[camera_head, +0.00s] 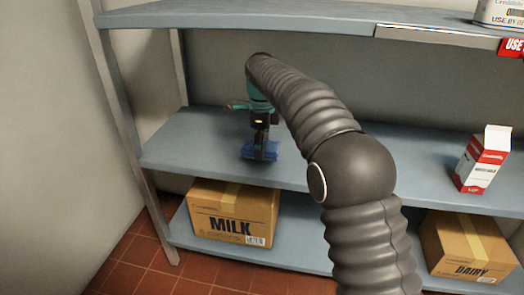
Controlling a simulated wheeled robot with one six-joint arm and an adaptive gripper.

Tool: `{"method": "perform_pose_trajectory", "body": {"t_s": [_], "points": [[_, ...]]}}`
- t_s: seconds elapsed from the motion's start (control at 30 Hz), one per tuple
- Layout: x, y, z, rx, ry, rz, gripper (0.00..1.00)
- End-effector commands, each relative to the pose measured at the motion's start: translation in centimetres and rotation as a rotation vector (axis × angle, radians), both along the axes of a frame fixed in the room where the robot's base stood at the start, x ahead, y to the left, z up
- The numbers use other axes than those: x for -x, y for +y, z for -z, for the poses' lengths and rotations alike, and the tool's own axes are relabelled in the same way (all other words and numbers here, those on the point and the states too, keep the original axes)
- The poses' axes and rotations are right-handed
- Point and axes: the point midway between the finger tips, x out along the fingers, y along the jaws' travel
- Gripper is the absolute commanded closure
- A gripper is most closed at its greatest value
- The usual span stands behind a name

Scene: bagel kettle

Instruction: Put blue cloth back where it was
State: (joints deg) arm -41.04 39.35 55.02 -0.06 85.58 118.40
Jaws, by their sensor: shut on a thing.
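The blue cloth (272,150) is at the middle shelf (185,139), left of its centre. My gripper (259,152) points down at it and is shut on it. Blue folds show on both sides of the fingers. The cloth is at or just above the shelf surface; I cannot tell whether it touches. The fingers hide part of it. My arm comes in from the lower right and hides the shelf's middle.
A red and white carton (484,160) stands on the middle shelf at right. A MILK box (234,212) and a DAIRY box (468,248) sit on the lower shelf. The upper shelf (250,18) is overhead. The middle shelf's left end is clear. A post (125,125) stands at left.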

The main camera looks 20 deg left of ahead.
Motion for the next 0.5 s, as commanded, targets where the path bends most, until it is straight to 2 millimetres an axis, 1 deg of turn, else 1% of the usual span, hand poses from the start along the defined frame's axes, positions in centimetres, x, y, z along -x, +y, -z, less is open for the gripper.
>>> {"method": "perform_pose_trajectory", "body": {"t_s": [0.03,0.1,0.23,0.5], "points": [[-0.5,0.1,-0.1,0.0,-0.001,0.0,0.63],[-0.9,0.2,-0.1,0.0,-0.001,0.0,0.63],[-1.0,0.3,0.3,0.0,0.0,0.0,0.63],[-1.0,0.2,3.4,0.0,0.0,0.0,0.63]]}}
